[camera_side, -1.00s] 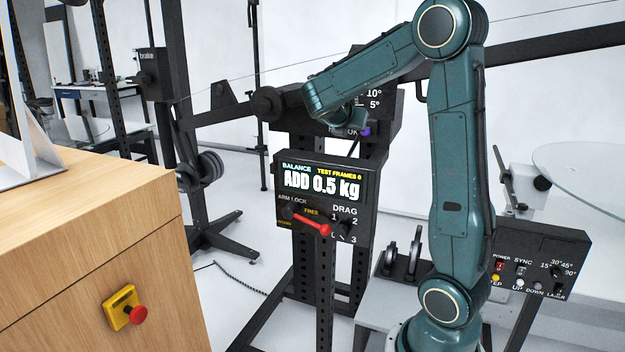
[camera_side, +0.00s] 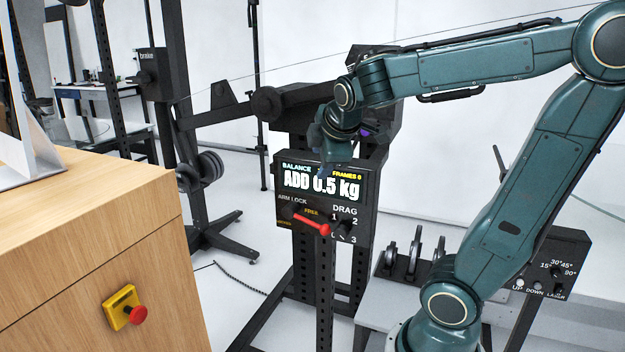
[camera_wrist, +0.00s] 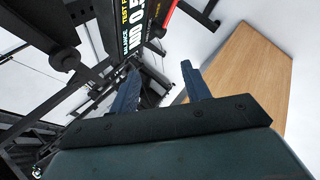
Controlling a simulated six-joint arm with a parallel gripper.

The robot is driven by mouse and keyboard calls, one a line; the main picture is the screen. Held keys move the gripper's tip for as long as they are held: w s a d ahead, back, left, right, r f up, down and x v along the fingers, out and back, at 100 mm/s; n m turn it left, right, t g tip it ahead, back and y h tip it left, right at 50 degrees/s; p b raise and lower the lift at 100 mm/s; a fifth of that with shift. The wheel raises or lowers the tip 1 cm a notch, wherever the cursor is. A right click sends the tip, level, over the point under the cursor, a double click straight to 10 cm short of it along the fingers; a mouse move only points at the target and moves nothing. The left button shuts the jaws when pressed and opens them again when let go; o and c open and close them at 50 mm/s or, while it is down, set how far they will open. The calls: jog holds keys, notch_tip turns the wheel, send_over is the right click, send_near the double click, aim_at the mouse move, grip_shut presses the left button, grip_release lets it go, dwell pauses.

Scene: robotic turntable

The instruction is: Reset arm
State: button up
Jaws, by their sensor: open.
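My gripper (camera_side: 322,174) is in front of the top of the black control box (camera_side: 368,190) in the side view, its small fingers partly covering the display, which reads "ADD 0.5 kg". In the wrist view my gripper (camera_wrist: 158,76) shows two dark blue fingers standing apart with nothing between them. The box carries a red lever (camera_side: 312,224) under the "ARM LOCK" and "FREE" labels, slanting down to the right, and a "DRAG" dial (camera_side: 343,226). In the wrist view the box (camera_wrist: 75,25) is at the top, with part of the red lever (camera_wrist: 170,14) beyond it. The fingers appear clear of both.
A wooden cabinet (camera_side: 90,215) with a red stop button (camera_side: 138,314) stands at left. A black beam (camera_side: 290,97) runs behind the box. Weights (camera_side: 413,255) stand on a rack at right, near a second switch box (camera_side: 560,265).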

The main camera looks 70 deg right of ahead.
jog(key=s+a+f+m+y, duration=0.1)
jog(key=s+a+m+y, duration=0.2)
jog(key=s+a, duration=0.2)
jog(key=s+a+f+m+y, duration=0.2)
jog(key=s+a+m, duration=0.2)
jog(key=a, duration=0.7)
jog(key=shift+s+f+y, duration=0.3)
jog(key=shift+s+y, duration=0.1)
jog(key=shift+s, duration=0.25)
